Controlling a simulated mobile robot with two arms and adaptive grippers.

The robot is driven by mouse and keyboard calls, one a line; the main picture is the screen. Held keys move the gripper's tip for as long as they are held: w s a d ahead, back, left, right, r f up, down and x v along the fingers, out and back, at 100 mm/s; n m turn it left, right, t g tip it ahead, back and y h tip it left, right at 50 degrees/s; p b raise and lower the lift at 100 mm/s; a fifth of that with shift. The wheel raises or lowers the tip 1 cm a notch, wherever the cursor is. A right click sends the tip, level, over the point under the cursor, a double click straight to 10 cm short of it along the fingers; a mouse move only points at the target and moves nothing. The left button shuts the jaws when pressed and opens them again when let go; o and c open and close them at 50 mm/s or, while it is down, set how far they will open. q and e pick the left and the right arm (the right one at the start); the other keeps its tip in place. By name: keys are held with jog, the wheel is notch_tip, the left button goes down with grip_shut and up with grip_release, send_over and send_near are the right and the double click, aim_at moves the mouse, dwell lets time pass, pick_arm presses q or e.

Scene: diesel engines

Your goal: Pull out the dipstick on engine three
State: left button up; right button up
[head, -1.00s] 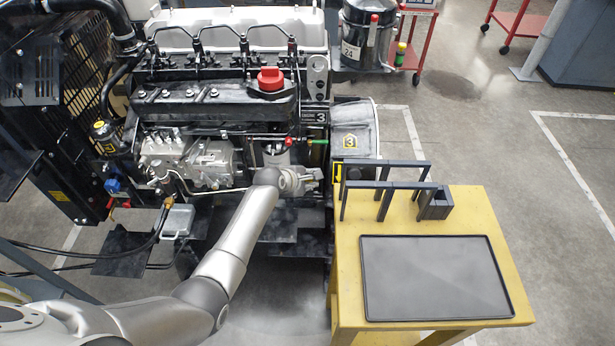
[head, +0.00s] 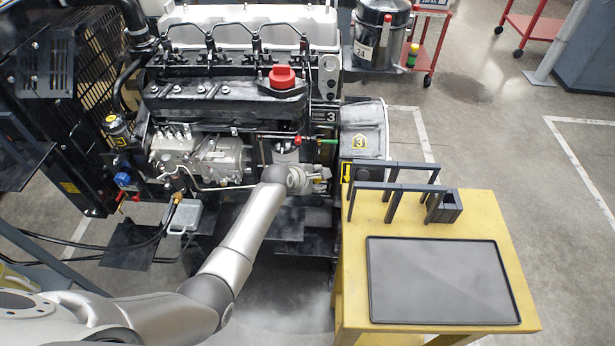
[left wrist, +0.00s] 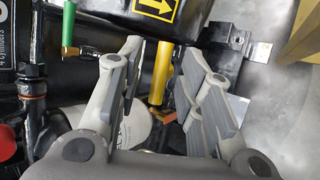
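Engine three (head: 225,105), marked with a 3, stands at the top left of the head view. My left gripper (head: 322,181) is at its lower right side, beside the yellow table. In the left wrist view the two fingers of the left gripper (left wrist: 160,105) are apart. A yellow rod (left wrist: 160,75) with a ring near its bottom shows between and beyond them; it may be the dipstick handle, but I cannot tell for sure. I see no contact with it. A green handle (left wrist: 68,25) is left of the fingers, and also shows in the head view (head: 327,141). My right gripper is not in view.
A yellow table (head: 505,265) stands at the right with a black tray (head: 440,280), a dark rack (head: 395,188) and a small dark box (head: 446,208). A red cap (head: 282,77) tops the engine. A black drum (head: 380,35) stands behind.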

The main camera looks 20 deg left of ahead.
pick_arm(q)
jog(key=v, duration=1.1)
jog(key=shift+r, duration=0.2)
jog(key=shift+s, duration=0.15)
jog(key=s+a+f+m+g+y, duration=0.1)
jog(key=s+f+m, duration=0.2)
jog(key=s+f, duration=0.45)
jog(key=s+f+m+g, duration=0.2)
jog(key=s+f+m, duration=0.15)
jog(key=f, duration=0.75)
jog(key=s+a+f+m+g+y, duration=0.1)
jog(key=s+f+m, duration=0.2)
jog(key=s+f, duration=0.45)
jog(key=s+a+f+m+g, duration=0.1)
jog(key=s+f+m, duration=0.3)
jog(key=s, duration=0.7)
jog(key=s+a+f+m+g, duration=0.1)
jog(key=s+a+f+m, duration=0.1)
jog(key=s+f, duration=0.6)
jog(key=s+a+f+m+g+y, duration=0.1)
jog(key=s+f+m, duration=0.4)
jog(key=s, duration=0.8)
jog(key=shift+s+a+f+m+g, duration=0.2)
jog(key=shift+s+f+m+g, duration=0.15)
jog(key=shift+s+f, duration=0.1)
jog(key=shift+w, duration=0.1)
